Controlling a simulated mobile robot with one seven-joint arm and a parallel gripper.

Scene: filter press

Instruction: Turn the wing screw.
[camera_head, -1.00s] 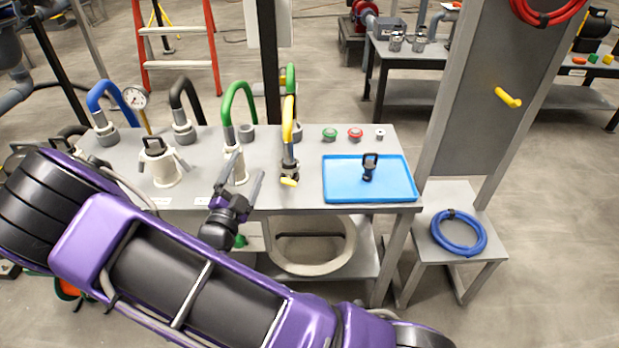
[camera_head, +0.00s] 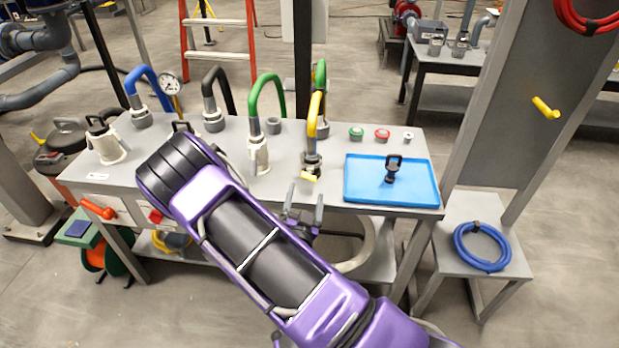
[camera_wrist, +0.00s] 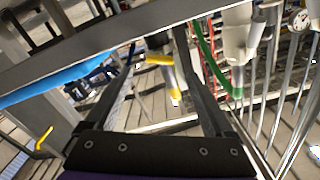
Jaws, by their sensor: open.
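No part shows plainly as a wing screw; I cannot tell which part it is. A yellow lever-like piece (camera_head: 310,177) sits at the foot of the yellow-hose fitting (camera_head: 312,163), near the bench's front edge. My gripper (camera_head: 306,197) is open and empty, in front of the bench edge and just below that fitting in the picture. In the wrist view, a yellow piece (camera_wrist: 159,60) shows between my two fingers (camera_wrist: 156,47), apart from them. A cream canister with a black handle (camera_head: 109,146) stands at the bench's left end.
The grey bench (camera_head: 225,165) carries blue, black and green hoses behind. A blue tray (camera_head: 362,190) with a black tool (camera_head: 393,168) lies to the right. A grey post (camera_head: 510,110) and a stool with a blue hose coil (camera_head: 482,247) stand further right.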

